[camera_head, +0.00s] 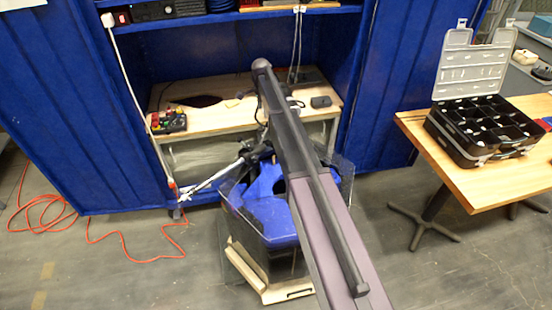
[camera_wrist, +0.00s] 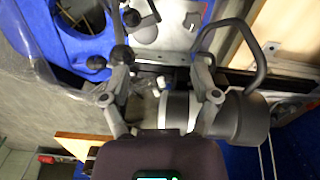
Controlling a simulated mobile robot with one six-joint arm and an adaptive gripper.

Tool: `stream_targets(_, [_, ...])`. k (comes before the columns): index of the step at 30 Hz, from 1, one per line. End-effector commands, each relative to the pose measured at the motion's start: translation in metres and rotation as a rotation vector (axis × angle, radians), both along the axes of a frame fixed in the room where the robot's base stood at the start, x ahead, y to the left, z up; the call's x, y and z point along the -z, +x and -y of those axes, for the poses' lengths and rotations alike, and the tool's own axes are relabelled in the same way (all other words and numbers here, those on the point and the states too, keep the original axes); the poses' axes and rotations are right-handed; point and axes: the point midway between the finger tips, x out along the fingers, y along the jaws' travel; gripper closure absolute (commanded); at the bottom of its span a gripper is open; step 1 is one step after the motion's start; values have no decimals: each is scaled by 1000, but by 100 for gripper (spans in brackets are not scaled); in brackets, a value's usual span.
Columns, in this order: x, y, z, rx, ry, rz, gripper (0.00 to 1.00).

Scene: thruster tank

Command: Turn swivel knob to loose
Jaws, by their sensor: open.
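My gripper (camera_wrist: 162,62) is open in the wrist view, its two grey fingers spread, with nothing visibly held between them. Black round knobs (camera_wrist: 131,17) show beyond the left finger on a light metal bracket (camera_wrist: 178,30). Another dark ball-shaped knob (camera_wrist: 97,62) lies left of that finger. I cannot tell which of them is the swivel knob, or whether a finger touches one. In the head view the blue tank (camera_head: 262,205) with clear walls stands below my arm. A thruster's shaft (camera_head: 215,175) slants out to its left. My arm hides the gripper there.
A curved black handle (camera_wrist: 258,60) is close to the right finger. A wooden bench (camera_head: 215,117) inside the blue curtains holds a box with coloured parts (camera_head: 168,122). A table (camera_head: 475,180) with an open black organizer case (camera_head: 485,130) stands right. An orange cable (camera_head: 130,259) lies left.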

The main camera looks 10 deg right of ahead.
Motion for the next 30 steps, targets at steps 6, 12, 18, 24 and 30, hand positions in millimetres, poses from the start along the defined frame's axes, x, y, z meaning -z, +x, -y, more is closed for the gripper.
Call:
stream_targets(6, [6, -35, -1, -105, 0, 0, 22])
stream_targets(12, [10, -63, -1, -201, 0, 0, 22])
stream_targets(18, [14, -90, -1, -296, 0, 0, 22])
stream_targets(24, [18, -118, -2, -392, 0, 0, 22])
stream_targets(30, [22, -146, -2, -488, 0, 0, 22])
